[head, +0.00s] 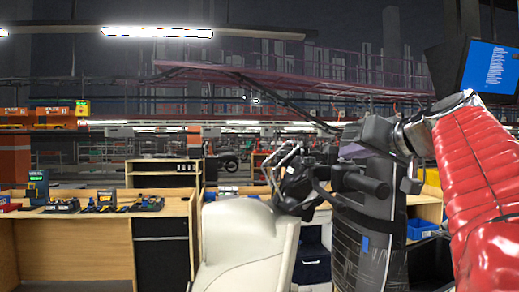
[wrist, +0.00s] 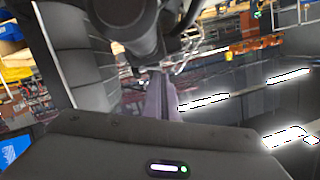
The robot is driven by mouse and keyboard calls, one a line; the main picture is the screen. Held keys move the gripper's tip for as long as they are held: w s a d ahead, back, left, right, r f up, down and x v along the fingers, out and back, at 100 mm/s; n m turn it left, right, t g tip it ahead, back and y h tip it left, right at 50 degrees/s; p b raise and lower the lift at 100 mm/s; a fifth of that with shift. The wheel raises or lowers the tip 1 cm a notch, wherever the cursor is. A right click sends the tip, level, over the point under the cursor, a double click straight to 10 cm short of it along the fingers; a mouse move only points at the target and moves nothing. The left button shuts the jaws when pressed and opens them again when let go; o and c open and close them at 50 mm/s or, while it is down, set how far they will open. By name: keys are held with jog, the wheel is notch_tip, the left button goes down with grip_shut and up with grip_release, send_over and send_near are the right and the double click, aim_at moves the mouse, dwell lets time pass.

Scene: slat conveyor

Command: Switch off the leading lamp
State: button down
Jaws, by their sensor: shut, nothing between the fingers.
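I cannot make out a leading lamp on a slat conveyor in either view. My gripper shows in the wrist view as two narrow grey-purple fingers (wrist: 160,97) lying close together, shut with nothing between them. In the head view my arm, with a red padded sleeve, reaches in from the right. Its dark wrist parts are near the middle, where I cannot pick out the fingertips.
A wooden workbench (head: 75,225) with small devices stands at the left. A low shelf (head: 160,173) is behind it. A blue bin (head: 421,228) is at the right. A monitor (head: 490,70) is at the upper right. Ceiling lights (head: 157,32) glow overhead.

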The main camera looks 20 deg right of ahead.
jog(key=shift+a+f+n, duration=0.2)
jog(key=shift+n, duration=0.1)
jog(key=shift+r, duration=0.15)
jog(key=shift+w+r, duration=0.1)
jog(key=shift+r, duration=1.5)
jog(key=shift+s+r, duration=0.25)
jog(key=shift+r, duration=0.05)
jog(key=a+v, duration=0.1)
jog(key=v, duration=0.8)
jog(key=shift+s, duration=0.2)
jog(key=shift+r, duration=0.1)
